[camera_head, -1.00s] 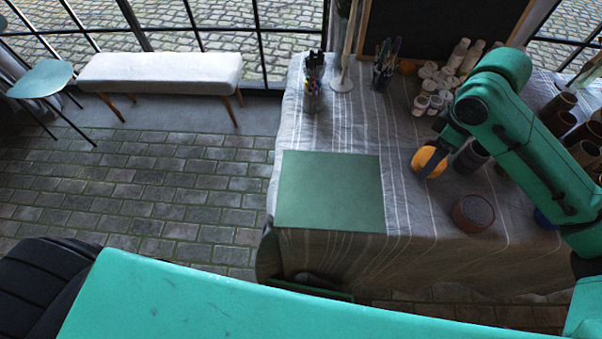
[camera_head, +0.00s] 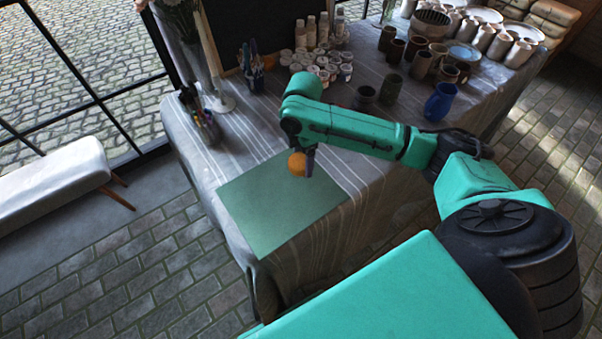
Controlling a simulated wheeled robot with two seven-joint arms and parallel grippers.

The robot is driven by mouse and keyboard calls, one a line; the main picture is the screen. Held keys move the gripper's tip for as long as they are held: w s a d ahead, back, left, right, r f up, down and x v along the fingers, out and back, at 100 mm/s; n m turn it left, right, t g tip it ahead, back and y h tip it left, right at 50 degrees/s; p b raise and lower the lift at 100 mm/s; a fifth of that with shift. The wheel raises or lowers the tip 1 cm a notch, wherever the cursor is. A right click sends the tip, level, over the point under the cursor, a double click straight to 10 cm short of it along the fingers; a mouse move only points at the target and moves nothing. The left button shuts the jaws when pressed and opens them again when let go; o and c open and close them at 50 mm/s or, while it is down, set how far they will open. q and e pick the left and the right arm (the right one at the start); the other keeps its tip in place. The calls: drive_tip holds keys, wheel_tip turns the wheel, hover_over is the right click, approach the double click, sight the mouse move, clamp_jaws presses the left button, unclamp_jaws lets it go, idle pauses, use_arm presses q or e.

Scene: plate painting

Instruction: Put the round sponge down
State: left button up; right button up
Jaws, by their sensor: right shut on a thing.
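The round sponge (camera_head: 297,164) is orange-yellow and is held in my right gripper (camera_head: 305,166). The gripper is shut on it, with one dark finger showing on the sponge's right side. The sponge shows over the back right part of the green mat (camera_head: 275,216), which lies on the cloth-covered table (camera_head: 345,225). I cannot tell whether the sponge touches the mat. My left gripper does not show.
A pen holder (camera_head: 199,118) stands at the table's left edge. Paint pots (camera_head: 322,68), brown cups (camera_head: 393,88) and a blue vase (camera_head: 440,101) stand behind my right arm. A white bench (camera_head: 50,185) is at the left. Most of the mat is bare.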

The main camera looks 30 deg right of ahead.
sight(303, 180)
wheel_tip(303, 180, down, 7)
drive_tip(key=shift+d+r, duration=0.1)
drive_tip(key=shift+r, duration=0.1)
drive_tip(key=shift+f, duration=0.1)
drive_tip(key=o, duration=1.1)
wheel_tip(303, 180, up, 12)
drive_tip(key=shift+r, duration=0.15)
